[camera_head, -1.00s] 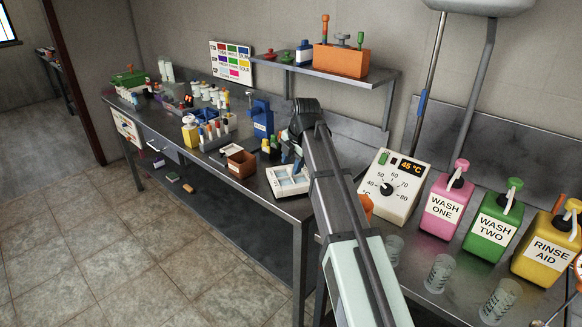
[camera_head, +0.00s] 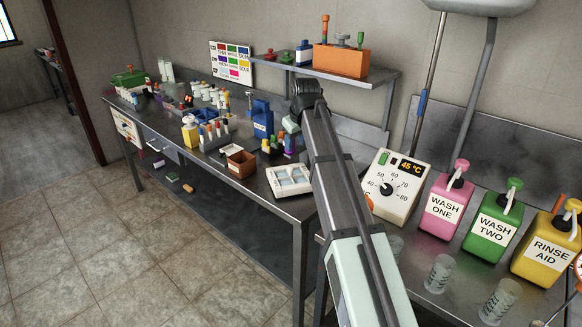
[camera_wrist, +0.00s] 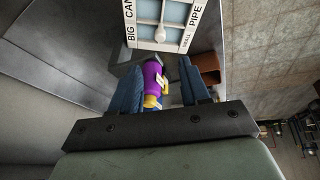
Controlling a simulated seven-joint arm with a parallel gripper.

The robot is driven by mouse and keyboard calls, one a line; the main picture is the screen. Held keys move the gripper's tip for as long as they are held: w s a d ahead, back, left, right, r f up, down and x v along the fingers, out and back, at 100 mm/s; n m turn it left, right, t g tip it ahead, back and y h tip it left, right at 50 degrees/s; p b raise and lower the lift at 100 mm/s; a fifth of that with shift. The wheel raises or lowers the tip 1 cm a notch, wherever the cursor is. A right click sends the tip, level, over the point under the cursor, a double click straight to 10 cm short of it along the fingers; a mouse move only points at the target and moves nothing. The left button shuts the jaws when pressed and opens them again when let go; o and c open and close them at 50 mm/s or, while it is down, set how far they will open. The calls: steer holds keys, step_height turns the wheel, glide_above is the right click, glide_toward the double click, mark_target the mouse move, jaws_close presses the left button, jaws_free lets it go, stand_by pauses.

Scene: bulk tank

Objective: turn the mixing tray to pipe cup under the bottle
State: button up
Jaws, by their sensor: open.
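The mixing tray (camera_head: 290,181) is a white square tray with pale blue wells, flat on the bench's near right end. In the wrist view the tray (camera_wrist: 147,43) shows a round pale knob at its middle and the labels BIG CAN, SMALL and PIPE. A purple bottle (camera_wrist: 154,76) with yellow parts appears between the fingers of my gripper (camera_wrist: 161,68). My gripper is open, with a gap beside the bottle; contact cannot be told. In the head view my arm mostly hides the gripper.
A brown box (camera_head: 241,164) stands left of the tray. Several small bottles (camera_head: 270,147) and a blue container (camera_head: 262,119) stand behind it. A dial box (camera_head: 394,188) and pump bottles (camera_head: 447,205) stand to the right. A shelf (camera_head: 325,70) hangs above.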

mark_target(291, 167)
steer(key=w+f+m, duration=0.1)
steer(key=f, duration=0.3)
steer(key=w+a+f+m, duration=0.1)
steer(key=w+f, duration=0.1)
steer(key=f, duration=0.2)
steer(key=w+f+m, duration=0.1)
steer(key=w+f, duration=0.1)
steer(key=f, duration=0.2)
steer(key=shift+w+a+f, duration=0.1)
steer(key=shift+a+f, duration=0.05)
steer(key=shift+f, duration=0.25)
steer(key=shift+c, duration=0.2)
jaws_close()
stand_by(0.5)
